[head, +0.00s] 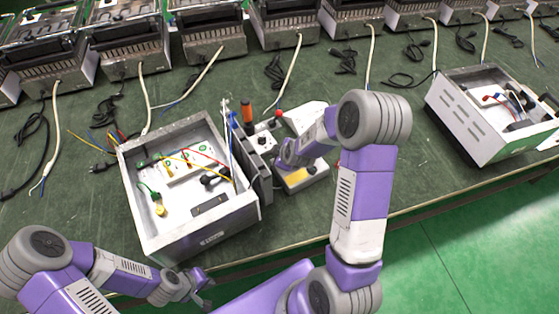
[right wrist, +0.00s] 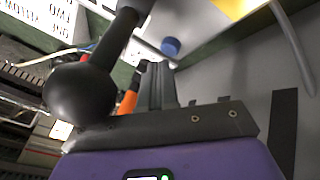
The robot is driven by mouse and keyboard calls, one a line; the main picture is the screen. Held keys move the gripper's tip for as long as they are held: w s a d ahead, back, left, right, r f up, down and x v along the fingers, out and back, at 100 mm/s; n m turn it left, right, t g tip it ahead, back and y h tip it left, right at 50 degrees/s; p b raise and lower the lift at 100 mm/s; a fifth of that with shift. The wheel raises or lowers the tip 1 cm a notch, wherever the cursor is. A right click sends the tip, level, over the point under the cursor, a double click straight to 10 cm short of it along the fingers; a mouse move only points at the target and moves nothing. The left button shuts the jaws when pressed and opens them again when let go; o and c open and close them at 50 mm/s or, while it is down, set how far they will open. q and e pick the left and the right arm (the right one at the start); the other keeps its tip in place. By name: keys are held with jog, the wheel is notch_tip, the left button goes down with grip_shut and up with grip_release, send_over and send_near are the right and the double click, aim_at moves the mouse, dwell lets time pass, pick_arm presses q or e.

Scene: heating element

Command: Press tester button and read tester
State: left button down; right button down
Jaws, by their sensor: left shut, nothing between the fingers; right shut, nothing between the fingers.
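The tester (head: 302,181) appears to be the small light box with a yellow patch, right of the open white case in the head view. My right arm reaches over it and hides part of it. In the right wrist view, a blue button (right wrist: 171,46) sits on a pale grey surface beside a yellow patch (right wrist: 236,8). My right gripper (right wrist: 155,82) is shut and empty, its dark fingers pointing toward the button; contact cannot be told. My left gripper (head: 205,281) is shut and empty, low in front of the white case.
The open white case (head: 240,213) holds coloured wires and clips. An orange handle (head: 247,112) stands behind the tester. A black ball-ended lever (right wrist: 85,92) is close beside my right gripper. Another open case (head: 478,121) is at right; several heaters (head: 213,38) line the back.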

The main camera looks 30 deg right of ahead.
jog(key=shift+s+f+b, duration=0.25)
jog(key=shift+f+b, duration=0.35)
jog(key=shift+f, duration=0.2)
dwell(0.9)
jog(key=shift+r, duration=0.1)
jog(key=shift+w+d+r+p, duration=0.1)
jog(key=shift+w+r+p, duration=0.25)
jog(key=shift+r+p, duration=0.45)
notch_tip(320, 180, up, 5)
jog(key=p, duration=0.4)
jog(key=shift+r+p, duration=0.15)
jog(key=shift+p, duration=0.15)
dwell(0.4)
